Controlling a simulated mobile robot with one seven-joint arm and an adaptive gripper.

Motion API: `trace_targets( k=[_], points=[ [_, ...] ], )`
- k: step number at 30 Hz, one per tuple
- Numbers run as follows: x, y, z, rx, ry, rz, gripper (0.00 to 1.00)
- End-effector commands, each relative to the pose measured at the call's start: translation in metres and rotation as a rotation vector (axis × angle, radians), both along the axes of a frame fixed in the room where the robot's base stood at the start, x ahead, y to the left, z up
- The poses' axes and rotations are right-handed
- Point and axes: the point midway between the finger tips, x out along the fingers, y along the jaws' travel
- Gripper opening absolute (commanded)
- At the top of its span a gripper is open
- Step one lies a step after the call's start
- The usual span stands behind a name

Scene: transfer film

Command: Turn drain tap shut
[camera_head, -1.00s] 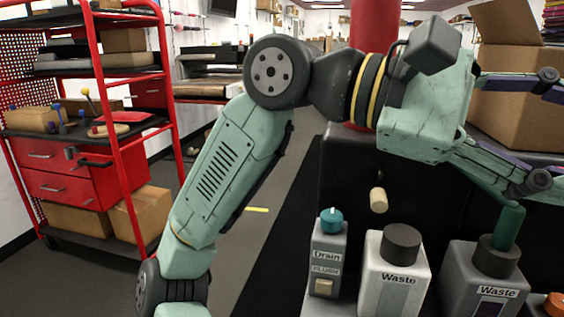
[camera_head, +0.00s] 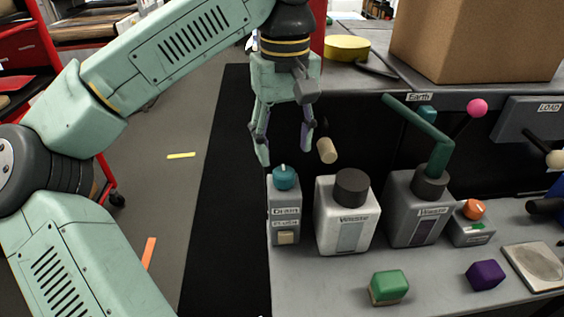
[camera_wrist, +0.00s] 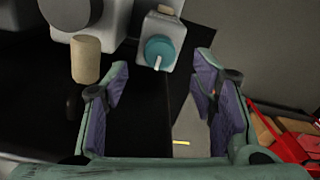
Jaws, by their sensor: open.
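The drain tap is a teal round knob (camera_head: 286,177) with a pale pointer mark, on top of a grey box (camera_head: 284,212) labelled Drain. The knob also shows in the wrist view (camera_wrist: 160,53), up and near the middle, with its pale mark pointing down in the picture. My gripper (camera_head: 284,158) is open and empty, hanging fingers down just above the knob in the head view. In the wrist view its two fingers (camera_wrist: 165,85) are spread apart, and the knob lies beyond the gap between the tips, not touching them.
A wooden peg handle (camera_head: 326,151) sticks out close right of my fingers. Two waste containers (camera_head: 343,240) (camera_head: 415,215) stand right of the drain box; a green lever (camera_head: 420,124) rises above one. A green block (camera_head: 388,287) and a purple block (camera_head: 485,275) lie in front. Floor is open at left.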

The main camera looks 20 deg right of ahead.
Motion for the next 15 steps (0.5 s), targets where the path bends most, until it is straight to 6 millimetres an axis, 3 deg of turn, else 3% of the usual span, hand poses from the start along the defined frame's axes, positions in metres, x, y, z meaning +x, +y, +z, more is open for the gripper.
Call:
trace_targets(
  k=[6,15],
  points=[
    [0.000,0.000,-0.035,0.000,0.001,0.000,0.52],
    [0.000,0.000,-0.053,-0.002,0.000,0.000,0.52]
  ],
)
